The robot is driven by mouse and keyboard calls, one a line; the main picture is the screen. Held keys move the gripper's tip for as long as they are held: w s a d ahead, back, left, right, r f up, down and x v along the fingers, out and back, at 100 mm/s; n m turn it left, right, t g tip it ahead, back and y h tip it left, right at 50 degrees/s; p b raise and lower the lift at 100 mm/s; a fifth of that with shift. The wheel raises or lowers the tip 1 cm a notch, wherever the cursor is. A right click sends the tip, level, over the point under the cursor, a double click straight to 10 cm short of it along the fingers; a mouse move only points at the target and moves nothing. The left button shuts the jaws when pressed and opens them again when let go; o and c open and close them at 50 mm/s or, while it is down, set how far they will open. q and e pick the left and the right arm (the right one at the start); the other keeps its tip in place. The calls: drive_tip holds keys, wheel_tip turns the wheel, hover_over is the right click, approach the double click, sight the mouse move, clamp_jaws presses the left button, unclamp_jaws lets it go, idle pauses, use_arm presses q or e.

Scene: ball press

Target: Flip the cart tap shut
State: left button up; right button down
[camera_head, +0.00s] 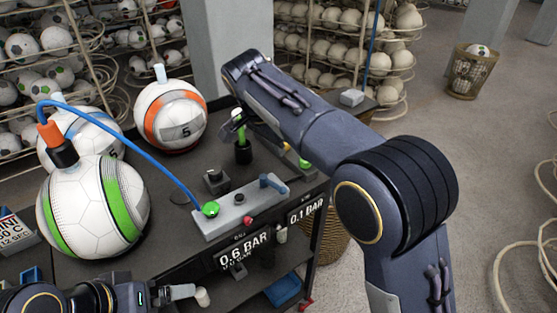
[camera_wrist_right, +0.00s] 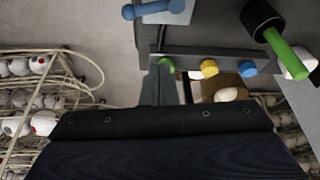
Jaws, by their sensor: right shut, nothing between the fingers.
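The cart tap appears to be the blue lever (camera_head: 272,183) on the right end of the grey block on the cart top. It also shows at the top of the right wrist view (camera_wrist_right: 155,10), lying crosswise over the light block. My right gripper (camera_head: 283,143) is behind the lever in the head view, near the cart's far right edge, apart from the lever. In the right wrist view its fingers (camera_wrist_right: 160,88) are together and empty. My left gripper (camera_head: 188,293) is low at the front of the cart; its jaw gap is unclear.
A black post with a green handle (camera_head: 242,148) stands left of my right gripper. A blue hose runs from a green-striped ball (camera_head: 82,212) to a green fitting (camera_head: 210,209) on the block. An orange-striped ball (camera_head: 174,116) stands behind. Ball racks line the back.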

drive_tip(key=shift+v, duration=1.25)
drive_tip(key=shift+w+a, duration=0.1)
drive_tip(key=shift+a, duration=0.05)
